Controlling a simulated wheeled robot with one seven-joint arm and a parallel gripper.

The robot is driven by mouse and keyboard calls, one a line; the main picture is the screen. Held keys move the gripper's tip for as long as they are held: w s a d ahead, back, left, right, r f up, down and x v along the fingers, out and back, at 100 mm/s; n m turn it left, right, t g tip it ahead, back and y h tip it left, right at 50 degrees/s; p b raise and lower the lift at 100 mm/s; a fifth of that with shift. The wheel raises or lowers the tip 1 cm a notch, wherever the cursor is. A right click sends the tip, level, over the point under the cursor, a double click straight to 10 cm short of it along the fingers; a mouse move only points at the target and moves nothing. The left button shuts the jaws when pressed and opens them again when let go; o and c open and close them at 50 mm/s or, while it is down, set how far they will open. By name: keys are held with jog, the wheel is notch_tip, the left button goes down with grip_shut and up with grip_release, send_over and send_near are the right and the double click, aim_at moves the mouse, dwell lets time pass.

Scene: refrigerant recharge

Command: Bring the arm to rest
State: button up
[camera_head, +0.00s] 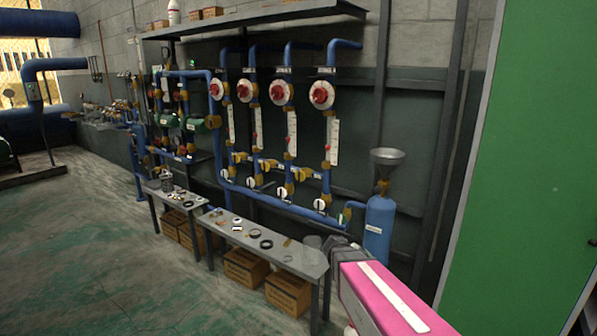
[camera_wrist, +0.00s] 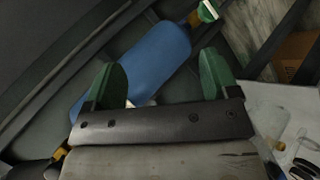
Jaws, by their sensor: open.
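My gripper is open in the wrist view (camera_wrist: 163,80), with its two green fingertips wide apart and nothing between them that it grips. The blue cylinder (camera_wrist: 155,55) lies behind the fingers in that view. In the head view the blue cylinder (camera_head: 379,230) stands upright at the right end of the pipework, with a grey funnel (camera_head: 387,157) on top. My pink and white arm reaches in from the lower right of the head view, near the right end of the bench. The fingertips are not clear there.
A grey bench (camera_head: 262,230) with small rings and parts runs along the wall, with cardboard boxes (camera_head: 288,290) beneath. Blue pipes with red-centred dials (camera_head: 321,95) line the wall. A green panel (camera_head: 535,150) stands at the right. The floor at the left (camera_head: 90,240) is clear.

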jog(key=s+a+m+g+y, duration=0.2)
jog(key=s+a+g+y, duration=0.2)
jog(key=s+y, duration=0.4)
jog(key=s+a+f, duration=0.1)
jog(key=s, duration=0.5)
jog(key=shift+s+a+y, duration=0.2)
jog(key=shift+s+y, duration=0.15)
jog(key=shift+y, duration=0.05)
